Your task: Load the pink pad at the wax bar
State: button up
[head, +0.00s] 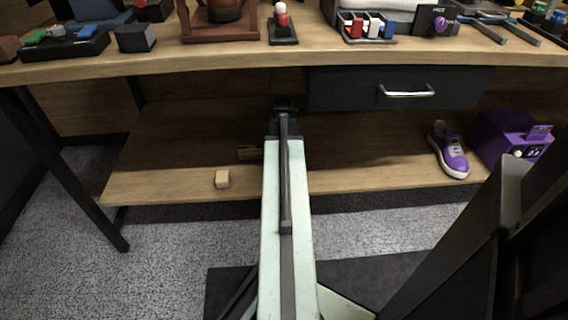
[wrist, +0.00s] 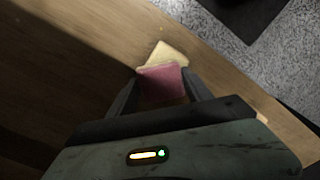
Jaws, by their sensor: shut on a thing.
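In the wrist view my gripper (wrist: 160,88) is shut on the pink pad (wrist: 162,84), with a dark finger on each side of it. A pale yellow block, which looks like the wax bar (wrist: 168,54), shows just beyond the pad and is partly covered by it. I cannot tell whether the two touch. My gripper and the pad cannot be made out clearly in the head view.
The lower shelf (head: 150,165) is mostly clear. A purple sneaker (head: 449,152) and a purple box (head: 505,138) stand at the right. A drawer (head: 398,88) hangs above, under the cluttered tabletop (head: 200,58).

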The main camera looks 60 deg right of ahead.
dwell(0.4)
notch_tip(320, 180, up, 7)
jog(key=p, duration=0.7)
dwell(0.3)
notch_tip(320, 180, up, 5)
jog(key=p, duration=0.5)
